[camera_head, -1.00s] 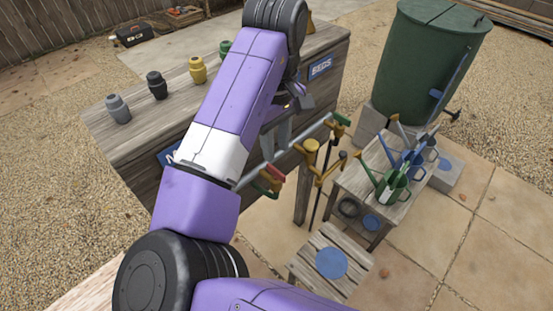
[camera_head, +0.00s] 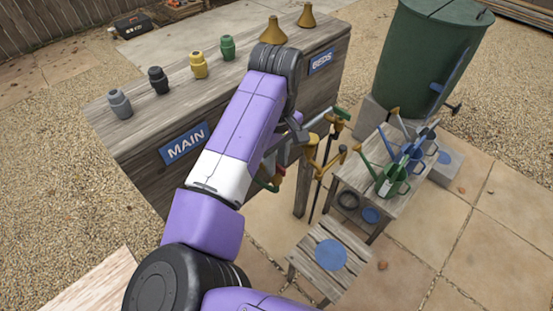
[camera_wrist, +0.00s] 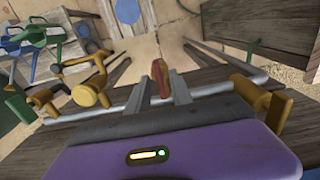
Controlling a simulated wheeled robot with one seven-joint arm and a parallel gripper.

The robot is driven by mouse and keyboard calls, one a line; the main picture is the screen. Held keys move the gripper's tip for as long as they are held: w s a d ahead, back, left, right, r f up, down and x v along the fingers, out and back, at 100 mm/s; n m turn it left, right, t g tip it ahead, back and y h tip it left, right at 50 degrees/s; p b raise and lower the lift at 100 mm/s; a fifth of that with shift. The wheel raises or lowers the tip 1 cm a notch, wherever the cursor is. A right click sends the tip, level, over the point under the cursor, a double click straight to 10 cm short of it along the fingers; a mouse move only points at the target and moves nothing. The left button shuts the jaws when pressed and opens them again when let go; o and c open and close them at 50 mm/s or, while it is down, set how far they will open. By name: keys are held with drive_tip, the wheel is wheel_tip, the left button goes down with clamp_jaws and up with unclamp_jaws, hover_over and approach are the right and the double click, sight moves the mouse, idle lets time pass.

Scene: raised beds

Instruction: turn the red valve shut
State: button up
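The red valve handle (camera_wrist: 160,80) shows in the wrist view, standing up near the grey pipe (camera_wrist: 225,88) along the side of the wooden bed. My gripper (camera_wrist: 162,76) has its two grey fingers apart, one on each side of the red handle. Narrow gaps seem to remain, but I cannot tell whether either finger touches it. In the head view my gripper (camera_head: 283,155) is low beside the bed, partly hidden by my arm. Only a small part of the red handle (camera_head: 280,170) shows there.
A green valve handle (camera_head: 340,113) and brass taps (camera_head: 322,160) are close to the right. A small table (camera_head: 350,178) holds watering cans (camera_head: 392,178). A low stool (camera_head: 350,280) and a green water barrel (camera_head: 425,60) stand nearby. Several coloured fittings line the bed top.

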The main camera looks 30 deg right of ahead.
clamp_jaws()
drive_tip(key=m+p, duration=0.1)
drive_tip(key=m, duration=0.3)
drive_tip(key=shift+d+r, duration=0.1)
drive_tip(key=m+p, duration=0.1)
drive_tip(key=m, duration=1.2)
drive_tip(key=shift+m, duration=0.4)
idle(0.5)
drive_tip(key=shift+o, duration=1.1)
unclamp_jaws()
